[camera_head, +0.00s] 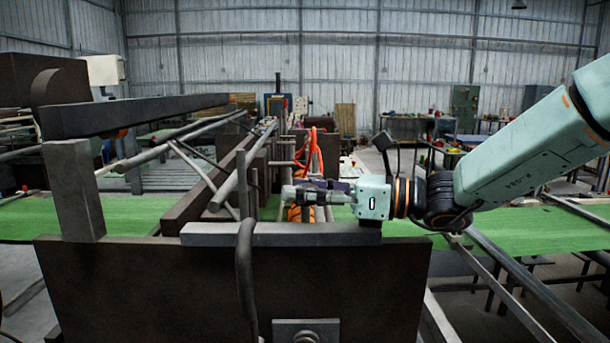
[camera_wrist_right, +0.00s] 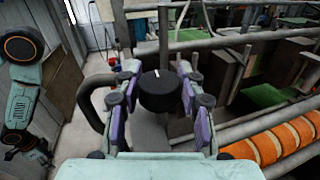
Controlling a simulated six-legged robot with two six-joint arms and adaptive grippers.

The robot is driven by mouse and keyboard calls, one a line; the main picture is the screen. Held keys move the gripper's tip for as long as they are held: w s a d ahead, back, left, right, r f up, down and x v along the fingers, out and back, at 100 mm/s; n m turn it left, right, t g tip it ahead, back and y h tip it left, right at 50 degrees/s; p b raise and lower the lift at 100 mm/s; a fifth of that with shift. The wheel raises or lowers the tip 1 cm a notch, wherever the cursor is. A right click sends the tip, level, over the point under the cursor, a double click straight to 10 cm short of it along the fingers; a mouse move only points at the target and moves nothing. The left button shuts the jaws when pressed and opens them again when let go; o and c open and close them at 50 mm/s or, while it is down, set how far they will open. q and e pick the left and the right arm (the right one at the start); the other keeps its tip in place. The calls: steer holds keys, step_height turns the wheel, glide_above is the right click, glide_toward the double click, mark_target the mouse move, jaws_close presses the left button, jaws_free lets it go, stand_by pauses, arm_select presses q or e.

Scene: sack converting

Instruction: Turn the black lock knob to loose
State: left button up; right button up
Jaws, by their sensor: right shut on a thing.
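The black lock knob (camera_wrist_right: 158,96) shows in the right wrist view as a round dark cap with a short white mark near its upper edge. My right gripper (camera_wrist_right: 157,90) has its purple-padded fingers on both sides of the knob and is shut on it. In the head view my right gripper (camera_head: 298,194) reaches in from the right, just above and behind the dark front panel; the knob cannot be made out there.
A dark panel (camera_head: 200,290) with a grey bar (camera_head: 215,235) on top stands in front. A black curved lever (camera_head: 245,275) hangs over it. Green sheet (camera_head: 500,229) spans both sides. An orange-banded roller (camera_wrist_right: 275,143) and metal rails lie close to the gripper.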

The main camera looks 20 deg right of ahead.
steer(key=n+g+y+p, duration=0.1)
steer(key=n+g+y, duration=0.1)
steer(key=g, duration=0.2)
steer(key=shift+r+n+p, duration=0.1)
steer(key=shift+n+p, duration=0.2)
steer(key=shift+n, duration=0.1)
steer(key=n+g+p, duration=0.1)
steer(key=n+g, duration=0.1)
steer(key=g, duration=0.2)
steer(key=n+g+p, duration=0.1)
steer(key=n+g, duration=0.2)
steer(key=g, duration=0.1)
steer(key=shift+y, duration=0.3)
steer(key=shift+n+g, duration=0.4)
steer(key=o, duration=1.2)
steer(key=w+d, duration=0.1)
steer(key=d, duration=0.6)
steer(key=shift+d, duration=0.2)
steer(key=shift+w, duration=0.1)
